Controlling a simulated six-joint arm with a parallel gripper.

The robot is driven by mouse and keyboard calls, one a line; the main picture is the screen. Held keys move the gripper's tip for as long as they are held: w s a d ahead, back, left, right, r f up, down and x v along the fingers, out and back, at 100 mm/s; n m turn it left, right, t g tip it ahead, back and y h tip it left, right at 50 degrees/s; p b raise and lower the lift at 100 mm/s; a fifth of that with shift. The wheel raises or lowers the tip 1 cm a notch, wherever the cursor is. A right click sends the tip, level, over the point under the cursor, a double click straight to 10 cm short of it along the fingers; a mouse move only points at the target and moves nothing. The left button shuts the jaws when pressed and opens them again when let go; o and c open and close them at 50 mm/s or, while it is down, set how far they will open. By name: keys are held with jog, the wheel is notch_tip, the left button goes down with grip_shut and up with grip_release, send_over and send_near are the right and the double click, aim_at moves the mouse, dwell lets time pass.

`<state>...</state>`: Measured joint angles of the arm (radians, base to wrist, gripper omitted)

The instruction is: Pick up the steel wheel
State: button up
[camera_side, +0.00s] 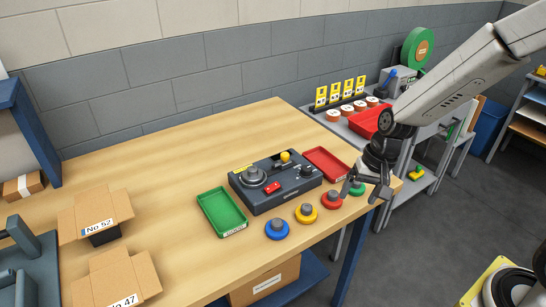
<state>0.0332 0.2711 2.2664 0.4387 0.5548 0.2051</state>
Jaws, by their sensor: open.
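A round steel wheel-like part (253,175) sits on the left of a dark grey device (282,196) on the wooden table. Several coloured discs with grey steel tops stand in a row in front of the device: blue (277,230), yellow (306,214), red (332,201) and green (357,190). I cannot tell for sure which steel part is the wheel. My gripper (358,197) is open and points down by the green disc at the table's right edge, partly covering it. The gap between its fingers looks empty.
A green tray (222,211) and a red tray (327,163) flank the device. Cardboard boxes marked No 52 (100,215) and No 47 (119,279) stand at the left. A shelf with orange-and-white rolls (347,109) is behind. The back middle of the table (190,160) is clear.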

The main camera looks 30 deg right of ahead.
jog(key=w+a+f+m+y, duration=0.1)
jog(key=w+a+m+y, duration=0.2)
jog(key=w+m, duration=0.25)
jog(key=w+a+f+m+y, duration=0.1)
jog(key=w+a+m+y, duration=0.2)
jog(key=w, duration=0.4)
jog(key=m+t+y, duration=0.3)
jog(key=m+t, duration=0.1)
jog(key=m, duration=0.3)
send_near(255, 168)
jog(key=a, duration=0.1)
jog(key=a+f, duration=0.1)
jog(key=shift+s+a+f, duration=0.15)
jog(key=shift+a+f, duration=0.15)
jog(key=shift+w+r+m+t+y, duration=0.1)
jog(key=shift+w+m+t+y, duration=0.25)
jog(key=shift+w, duration=0.2)
jog(key=shift+x, duration=1.25)
jog(key=shift+f+x, duration=0.1)
jog(key=shift+x, duration=1.2)
jog(key=shift+f+x, duration=0.15)
jog(key=shift+x, duration=1.2)
jog(key=shift+s+d, duration=0.1)
jog(key=shift+d, duration=0.05)
grip_shut()
